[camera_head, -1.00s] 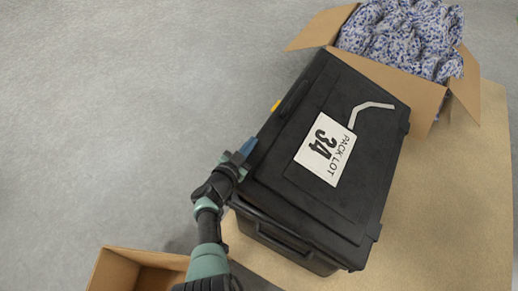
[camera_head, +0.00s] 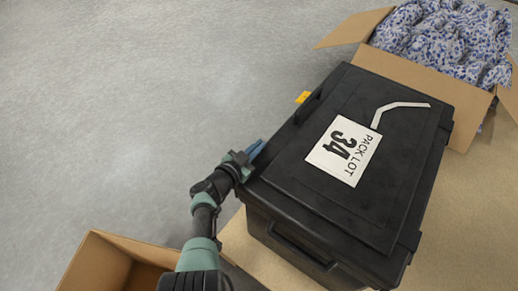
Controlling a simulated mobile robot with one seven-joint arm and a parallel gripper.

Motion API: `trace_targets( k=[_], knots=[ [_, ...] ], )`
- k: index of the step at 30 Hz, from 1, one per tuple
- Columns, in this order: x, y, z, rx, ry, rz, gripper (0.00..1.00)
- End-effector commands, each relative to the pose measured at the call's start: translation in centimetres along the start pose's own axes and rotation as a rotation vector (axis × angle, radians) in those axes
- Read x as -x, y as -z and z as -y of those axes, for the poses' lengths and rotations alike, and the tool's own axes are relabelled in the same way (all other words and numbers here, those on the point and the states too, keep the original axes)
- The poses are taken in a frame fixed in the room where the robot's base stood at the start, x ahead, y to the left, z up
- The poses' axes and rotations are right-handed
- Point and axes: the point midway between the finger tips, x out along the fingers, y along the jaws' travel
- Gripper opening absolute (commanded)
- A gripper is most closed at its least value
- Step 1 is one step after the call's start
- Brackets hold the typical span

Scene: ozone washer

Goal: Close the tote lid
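The black tote (camera_head: 290,236) stands in the right half of the view. Its black lid (camera_head: 330,208) lies over the top and looks down on the body, with a white "PACK LOT 34" label (camera_head: 343,151) and a bent pale strip (camera_head: 396,108) on it. A yellow piece (camera_head: 303,97) shows at the tote's left edge, beside a handle. My gripper (camera_head: 257,150) is at the tote's left edge, with blue fingertips close to the lid's rim. I cannot tell whether they touch it. Nothing shows between the fingers, and their gap is too small to judge.
An open cardboard box (camera_head: 430,81) filled with blue-speckled cloth or padding stands behind the tote at upper right. Another open, empty-looking cardboard box (camera_head: 97,262) is at lower left. The tan surface (camera_head: 478,205) lies right of the tote. Grey floor at left is clear.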

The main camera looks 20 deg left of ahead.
Motion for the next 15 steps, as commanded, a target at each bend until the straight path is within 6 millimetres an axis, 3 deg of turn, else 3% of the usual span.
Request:
trace_targets(
  k=[1,15],
  knots=[
    [-0.06,-0.79,-0.19,-0.001,0.001,0.011,0.0],
    [-0.01,-1.5,-0.54,-0.001,-0.003,0.023,0.0]
  ],
)
